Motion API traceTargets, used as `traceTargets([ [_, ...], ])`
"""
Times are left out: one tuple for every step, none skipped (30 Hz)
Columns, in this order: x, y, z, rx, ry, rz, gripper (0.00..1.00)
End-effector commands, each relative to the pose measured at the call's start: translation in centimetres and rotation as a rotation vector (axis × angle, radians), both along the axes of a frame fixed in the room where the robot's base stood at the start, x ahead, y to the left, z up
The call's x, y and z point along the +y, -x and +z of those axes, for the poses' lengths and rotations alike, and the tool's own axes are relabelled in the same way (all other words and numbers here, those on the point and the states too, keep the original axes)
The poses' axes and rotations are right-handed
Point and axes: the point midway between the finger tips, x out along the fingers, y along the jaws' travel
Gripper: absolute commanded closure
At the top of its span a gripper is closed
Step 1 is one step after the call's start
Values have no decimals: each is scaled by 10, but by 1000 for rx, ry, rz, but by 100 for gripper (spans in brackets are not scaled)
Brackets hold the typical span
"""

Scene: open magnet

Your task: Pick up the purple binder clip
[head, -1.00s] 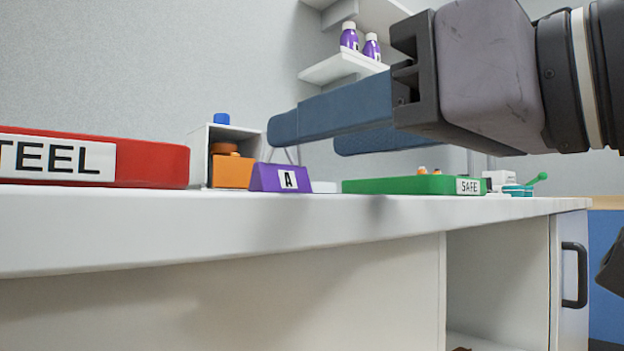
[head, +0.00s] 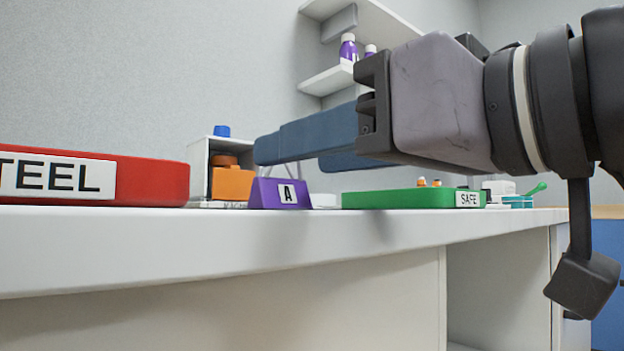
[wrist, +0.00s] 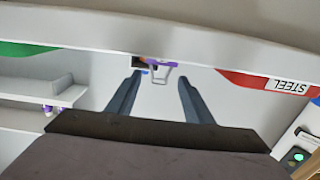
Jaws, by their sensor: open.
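The purple binder clip (head: 264,192) stands near the front edge of the white counter, with a white "A" label on its front. In the wrist view the clip (wrist: 162,62) lies ahead, between the lines of my two fingers, with its wire handle towards me. My gripper (head: 292,156) is open and empty, its blue fingers above the clip and apart from it. Both fingers also show in the wrist view (wrist: 159,80).
A red tray marked STEEL (head: 150,183) lies left of the clip, a green tray marked SAFE (head: 400,199) right. An orange block (head: 232,183) sits by a small white box (head: 198,160) close to the clip's left. Shelves (head: 325,79) hang behind.

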Motion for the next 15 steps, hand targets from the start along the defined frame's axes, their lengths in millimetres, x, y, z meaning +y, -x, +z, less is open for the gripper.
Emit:
traceTargets([
  [0,0,0,1,-1,0,53],
  [0,0,0,1,-1,0,53],
  [0,0,0,1,-1,0,53],
  [0,0,0,1,-1,1,53],
  [1,0,0,1,-1,2,53],
  [1,-1,0,1,-1,3,53],
  [2,-1,0,1,-1,3,53],
  [2,-2,0,1,-1,2,53],
  [3,-2,0,2,-2,4,53],
  [4,-3,0,2,-2,4,53],
  [4,-4,0,3,-1,4,53],
  [6,-5,0,3,-1,6,53],
  [7,-6,0,3,-1,6,53],
  [8,-7,0,2,-2,6,53],
  [10,-8,0,1,-1,7,53],
])
